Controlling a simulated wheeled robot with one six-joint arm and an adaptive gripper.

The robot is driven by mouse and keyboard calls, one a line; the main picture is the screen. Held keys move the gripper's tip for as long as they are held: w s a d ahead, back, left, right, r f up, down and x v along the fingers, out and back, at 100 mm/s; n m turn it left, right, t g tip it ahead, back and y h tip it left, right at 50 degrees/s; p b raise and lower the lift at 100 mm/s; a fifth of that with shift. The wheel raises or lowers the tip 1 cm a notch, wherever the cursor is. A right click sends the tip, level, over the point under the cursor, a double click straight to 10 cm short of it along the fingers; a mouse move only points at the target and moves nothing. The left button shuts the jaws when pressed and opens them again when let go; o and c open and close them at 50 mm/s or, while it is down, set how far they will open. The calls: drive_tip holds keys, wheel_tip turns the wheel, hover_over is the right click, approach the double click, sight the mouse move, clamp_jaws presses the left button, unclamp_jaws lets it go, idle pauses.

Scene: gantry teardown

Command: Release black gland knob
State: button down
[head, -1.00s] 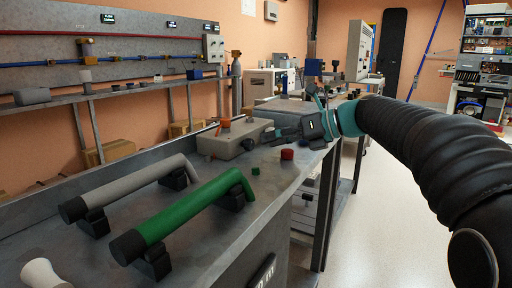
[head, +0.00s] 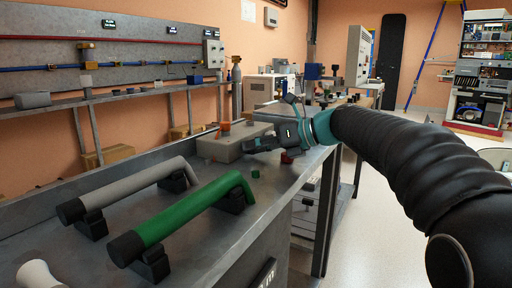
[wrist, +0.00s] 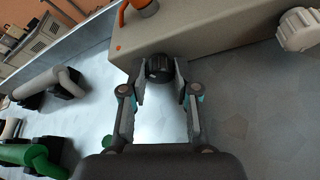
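The black gland knob (wrist: 160,68) sits on the front side of a beige box (wrist: 200,38), near its left end in the wrist view. My gripper (wrist: 160,75) has one finger on each side of the knob, partly closed, and appears shut on it. In the head view my gripper (head: 252,146) reaches in from the right to the front of the box (head: 222,148). The knob is hidden behind the fingers there.
An orange fitting (head: 225,127) stands on the box. A white knob (wrist: 298,29) shows at right in the wrist view. A red part (head: 286,158) and a small green block (head: 255,173) lie on the bench. Grey (head: 130,188) and green (head: 190,211) handles lie nearer.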

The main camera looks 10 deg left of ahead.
drive_tip(key=shift+s+r+n+t+p, duration=0.1)
drive_tip(key=shift+n+t+p, duration=0.25)
drive_tip(key=shift+n, duration=0.15)
drive_tip(key=shift+n+t+h, duration=0.4)
drive_tip(key=shift+n+t, duration=0.05)
drive_tip(key=shift+n, duration=0.25)
drive_tip(key=n+t, duration=0.1)
drive_tip(key=n+b, duration=0.1)
drive_tip(key=shift+s+a+f+n+t+h, duration=0.1)
drive_tip(key=shift+s+f+n+t+h, duration=0.1)
drive_tip(key=shift+n+t+h, duration=0.15)
drive_tip(key=shift+n+t+b, duration=0.35)
drive_tip(key=shift+n+b, duration=0.1)
drive_tip(key=shift+b, duration=0.1)
drive_tip(key=shift+r, duration=0.1)
drive_tip(key=c, duration=1.1)
unclamp_jaws()
drive_tip(key=shift+c, duration=0.2)
